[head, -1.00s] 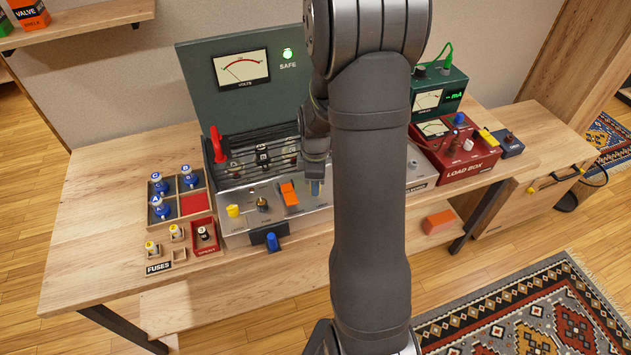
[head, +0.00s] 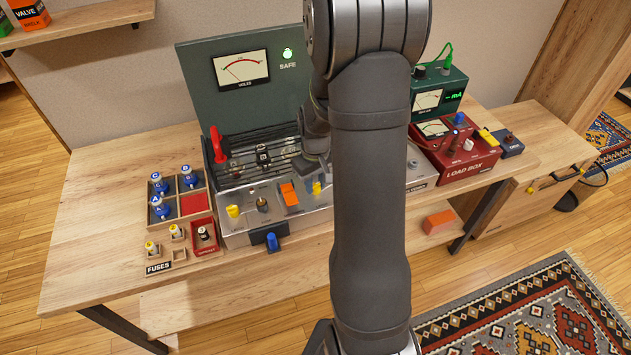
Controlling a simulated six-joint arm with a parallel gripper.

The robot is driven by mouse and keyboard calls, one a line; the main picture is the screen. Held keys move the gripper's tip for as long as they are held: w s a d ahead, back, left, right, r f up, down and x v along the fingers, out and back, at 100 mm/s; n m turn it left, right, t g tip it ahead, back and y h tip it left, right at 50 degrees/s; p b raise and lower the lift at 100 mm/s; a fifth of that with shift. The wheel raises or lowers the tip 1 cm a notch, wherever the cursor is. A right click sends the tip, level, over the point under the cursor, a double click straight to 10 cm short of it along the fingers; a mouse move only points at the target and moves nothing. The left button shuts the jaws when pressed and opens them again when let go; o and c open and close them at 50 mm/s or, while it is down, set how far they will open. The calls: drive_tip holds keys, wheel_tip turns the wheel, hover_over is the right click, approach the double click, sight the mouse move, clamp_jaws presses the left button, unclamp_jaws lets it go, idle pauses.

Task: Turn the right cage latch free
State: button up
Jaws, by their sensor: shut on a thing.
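The cage of dark bars (head: 250,152) lies over the top of the metal amplifier chassis (head: 235,212). The red left latch (head: 217,144) stands upright at the cage's left end. The right cage latch is hidden behind my arm. My gripper (head: 322,176) shows only in part at the left side of my arm, by the right end of the visible cage. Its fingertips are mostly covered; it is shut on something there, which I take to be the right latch.
An orange switch (head: 289,193) and a yellow knob (head: 233,211) are on the chassis front. A fuse tray (head: 178,224) and a compartment tray with blue-topped parts stand left. A red load box (head: 462,160) stands right. A green SAFE lamp (head: 287,53) is lit behind.

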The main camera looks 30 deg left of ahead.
sight(315, 184)
drive_tip(key=shift+m, duration=1.6)
drive_tip(key=o, duration=1)
drive_tip(key=shift+c, duration=0.2)
wheel_tip(315, 184, up, 18)
drive_tip(key=shift+f, duration=0.25)
drive_tip(key=shift+f, duration=0.15)
